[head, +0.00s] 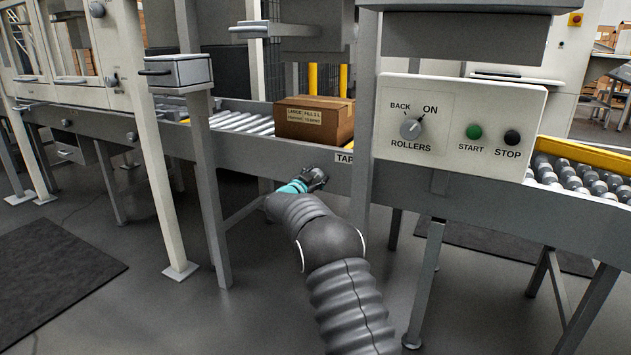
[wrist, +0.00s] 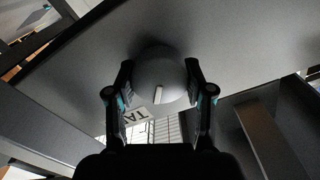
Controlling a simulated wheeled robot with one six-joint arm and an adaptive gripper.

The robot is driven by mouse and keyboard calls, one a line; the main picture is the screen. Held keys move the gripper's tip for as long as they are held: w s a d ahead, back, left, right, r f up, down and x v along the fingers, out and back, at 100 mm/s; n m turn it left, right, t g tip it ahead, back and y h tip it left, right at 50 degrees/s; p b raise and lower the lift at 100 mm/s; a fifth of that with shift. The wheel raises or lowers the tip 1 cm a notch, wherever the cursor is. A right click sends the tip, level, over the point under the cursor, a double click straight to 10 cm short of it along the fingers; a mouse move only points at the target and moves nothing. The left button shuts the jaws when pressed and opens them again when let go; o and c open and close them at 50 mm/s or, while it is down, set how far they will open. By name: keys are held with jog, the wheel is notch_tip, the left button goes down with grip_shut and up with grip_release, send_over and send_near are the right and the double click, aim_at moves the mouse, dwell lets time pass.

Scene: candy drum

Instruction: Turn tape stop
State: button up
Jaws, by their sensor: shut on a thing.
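A round grey knob (wrist: 160,68) with a pale pointer line sits on the side of the conveyor frame in the wrist view. My gripper (wrist: 160,82) is shut on this knob, one finger on each side. In the head view my gripper (head: 317,178) is at the conveyor's side rail, just left of a label starting "TAP" (head: 344,158). A post hides the rest of the label. The knob cannot be made out in the head view. Part of the label (wrist: 137,116) also shows upside down in the wrist view, beside the left finger.
A cardboard box (head: 314,122) stands on the rollers above my gripper. A grey post (head: 363,130) rises just right of the gripper, carrying a control panel (head: 460,125) with a rollers knob and START and STOP buttons. Another post (head: 203,170) stands to the left.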

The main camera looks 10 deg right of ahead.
jog(key=m+b, duration=0.1)
jog(key=m, duration=0.1)
jog(key=m+b, duration=0.2)
jog(key=m, duration=0.1)
jog(key=shift+d+f+m, duration=0.1)
jog(key=shift+f+m, duration=0.15)
jog(key=shift+m, duration=0.05)
jog(key=m+b, duration=0.3)
jog(key=m, duration=0.1)
jog(key=shift+m, duration=0.4)
jog(key=shift+s, duration=0.1)
jog(key=o, duration=1.2)
jog(key=shift+c, duration=0.2)
jog(key=shift+r, duration=0.1)
jog(key=v, duration=1.2)
